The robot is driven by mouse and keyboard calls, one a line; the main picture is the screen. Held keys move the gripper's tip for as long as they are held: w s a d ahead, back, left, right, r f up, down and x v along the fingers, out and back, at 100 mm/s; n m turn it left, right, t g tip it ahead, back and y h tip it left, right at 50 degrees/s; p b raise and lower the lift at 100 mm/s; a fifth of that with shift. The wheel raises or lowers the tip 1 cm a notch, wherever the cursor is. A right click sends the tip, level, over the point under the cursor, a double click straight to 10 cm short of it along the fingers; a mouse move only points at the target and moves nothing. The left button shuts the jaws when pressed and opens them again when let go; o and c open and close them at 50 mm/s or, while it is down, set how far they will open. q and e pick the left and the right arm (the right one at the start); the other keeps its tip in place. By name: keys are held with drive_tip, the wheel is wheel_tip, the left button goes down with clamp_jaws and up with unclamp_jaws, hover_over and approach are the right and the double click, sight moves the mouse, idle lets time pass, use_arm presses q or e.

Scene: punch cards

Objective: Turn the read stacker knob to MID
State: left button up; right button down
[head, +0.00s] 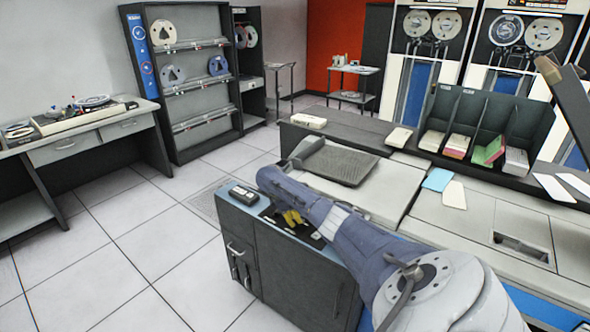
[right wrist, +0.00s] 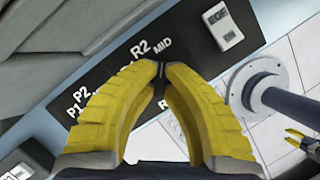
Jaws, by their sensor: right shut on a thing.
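The read stacker knob (right wrist: 161,75) shows only as a small dark piece between the yellow fingertips of my right gripper (right wrist: 161,68). The fingers are shut on it and hide most of it, so its pointing direction cannot be told. White labels P1, P2, R2 and MID, and one partly covered R label, surround it on the black panel (right wrist: 118,68). In the head view my right gripper (head: 291,218) reaches down onto the panel on top of the dark cabinet. Yellow fingers at the right edge of the right wrist view look like my left gripper (right wrist: 297,140); their opening is unclear.
A switch labelled EOF (right wrist: 228,30) sits on the panel beyond the knob. A dark box (head: 244,194) stands at the cabinet's corner. The ribbed grey tray (head: 340,164) and card rack (head: 482,125) lie behind. Tiled floor (head: 160,260) is open to the left.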

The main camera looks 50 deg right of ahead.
drive_tip(key=shift+m, duration=0.5)
drive_tip(key=c, duration=1.5)
unclamp_jaws()
drive_tip(key=v, duration=1.2)
drive_tip(key=shift+d, duration=0.15)
